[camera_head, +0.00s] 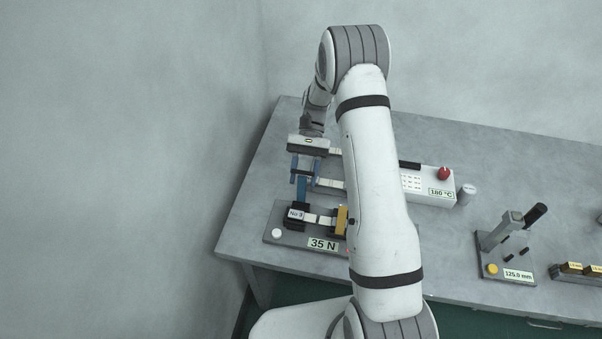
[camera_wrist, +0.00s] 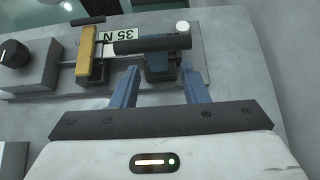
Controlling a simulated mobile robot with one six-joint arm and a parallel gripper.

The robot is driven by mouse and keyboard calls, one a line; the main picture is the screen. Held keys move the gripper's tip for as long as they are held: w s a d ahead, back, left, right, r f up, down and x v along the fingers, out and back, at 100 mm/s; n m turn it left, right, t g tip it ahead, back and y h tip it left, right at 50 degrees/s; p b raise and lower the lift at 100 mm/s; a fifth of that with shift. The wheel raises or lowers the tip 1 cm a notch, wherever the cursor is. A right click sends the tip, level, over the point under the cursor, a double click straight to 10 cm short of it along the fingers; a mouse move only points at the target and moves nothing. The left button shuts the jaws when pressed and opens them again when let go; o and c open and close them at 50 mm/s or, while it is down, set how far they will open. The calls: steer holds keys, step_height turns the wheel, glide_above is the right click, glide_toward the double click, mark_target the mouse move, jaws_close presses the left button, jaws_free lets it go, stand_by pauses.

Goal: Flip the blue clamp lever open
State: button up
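The clamp fixture is a grey plate (camera_head: 270,237) with a "35 N" label, near the front left of the bench. Its blue clamp lever (camera_head: 302,191) rises from the black block labelled "No 3". In the wrist view, the blue lever part (camera_wrist: 159,72) lies between my fingers, with a black bar (camera_wrist: 150,45) across its far end. My gripper (camera_head: 303,180) points down above it. In the wrist view, my gripper (camera_wrist: 160,80) has its two blue fingers apart, with gaps beside the lever. I cannot tell whether the fingertips reach its depth.
A yellow block (camera_head: 341,220) stands at the plate's right; a white knob (camera_head: 277,233) is at its left. A white box marked "180 °C" (camera_head: 430,185) with a red button is behind right. A "125.0 mm" device (camera_head: 507,240) stands farther right. My arm hides part of the bench.

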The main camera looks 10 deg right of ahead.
steer(key=shift+o, duration=0.2)
steer(key=shift+r, duration=0.1)
steer(key=b+v, duration=0.1)
steer(key=v, duration=0.6)
steer(key=shift+w+d+r, duration=0.15)
steer(key=shift+w+r, duration=0.1)
steer(key=shift+w, duration=0.05)
